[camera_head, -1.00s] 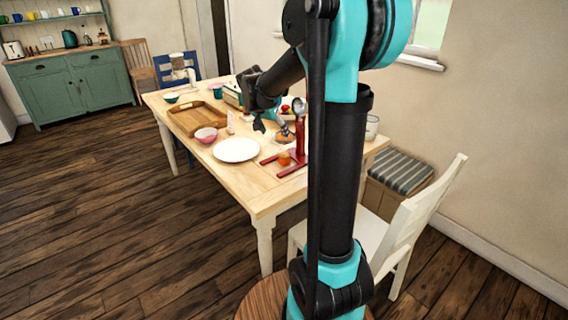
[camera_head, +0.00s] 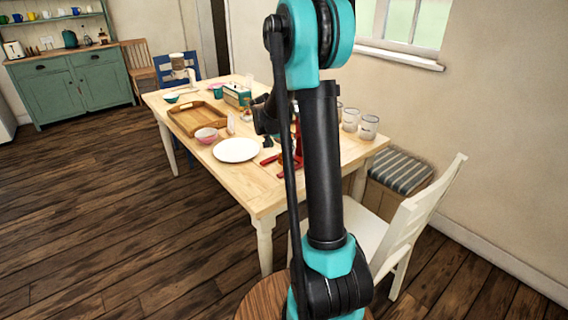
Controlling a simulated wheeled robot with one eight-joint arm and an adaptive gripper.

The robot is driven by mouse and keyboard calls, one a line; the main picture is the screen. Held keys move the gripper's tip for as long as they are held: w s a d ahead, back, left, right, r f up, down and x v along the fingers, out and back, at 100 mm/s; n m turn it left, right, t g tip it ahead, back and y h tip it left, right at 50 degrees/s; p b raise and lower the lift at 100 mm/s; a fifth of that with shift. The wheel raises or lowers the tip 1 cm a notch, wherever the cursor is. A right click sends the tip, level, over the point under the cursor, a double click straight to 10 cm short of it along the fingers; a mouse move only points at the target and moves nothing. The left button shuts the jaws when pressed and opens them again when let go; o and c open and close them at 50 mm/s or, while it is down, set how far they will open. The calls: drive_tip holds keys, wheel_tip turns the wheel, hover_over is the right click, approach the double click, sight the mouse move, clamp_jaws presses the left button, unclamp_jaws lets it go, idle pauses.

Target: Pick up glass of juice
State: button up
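I cannot make out a glass of juice in the head view; my arm covers part of the table's right half. My gripper (camera_head: 271,143) is over the right part of the wooden table (camera_head: 262,196), low and close to a red stand (camera_head: 270,160). My arm's links hide much of the gripper, so its opening and anything between its fingers cannot be told.
A white plate (camera_head: 236,150), a pink bowl (camera_head: 206,135) and a wooden tray (camera_head: 187,124) stand left of the gripper. A radio (camera_head: 237,95) is behind. A white chair (camera_head: 405,235) is at the near right.

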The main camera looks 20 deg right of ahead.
sight(283, 151)
drive_tip(key=x, duration=0.5)
drive_tip(key=shift+w+a, duration=0.15)
drive_tip(key=shift+w, duration=0.05)
clamp_jaws()
idle(0.3)
